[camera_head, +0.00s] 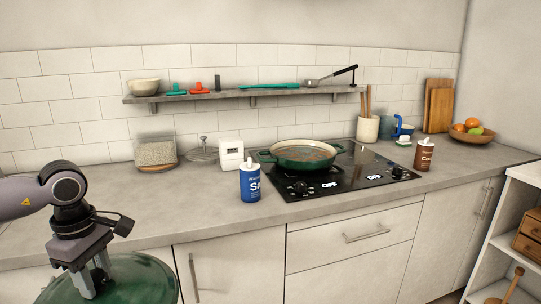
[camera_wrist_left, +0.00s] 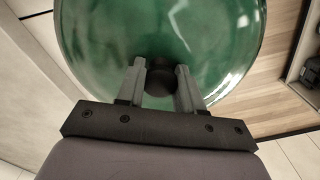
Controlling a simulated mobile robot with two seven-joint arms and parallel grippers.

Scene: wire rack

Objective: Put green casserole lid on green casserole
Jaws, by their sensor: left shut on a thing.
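The green casserole (camera_head: 304,153) sits open on the black cooktop, with its brown-looking inside showing. The green casserole lid (camera_head: 140,280) is low at the bottom left of the head view, in front of the counter. It also fills the upper part of the left wrist view (camera_wrist_left: 215,50). My left gripper (camera_head: 97,275) is shut on the lid's dark knob (camera_wrist_left: 160,80), with a finger on each side of it. The lid is well apart from the casserole. My right gripper is in neither view.
A blue salt container (camera_head: 249,182) and a white box-like timer (camera_head: 231,154) stand left of the cooktop (camera_head: 350,172). The counter front left is clear. A shelf (camera_head: 240,92) runs above.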

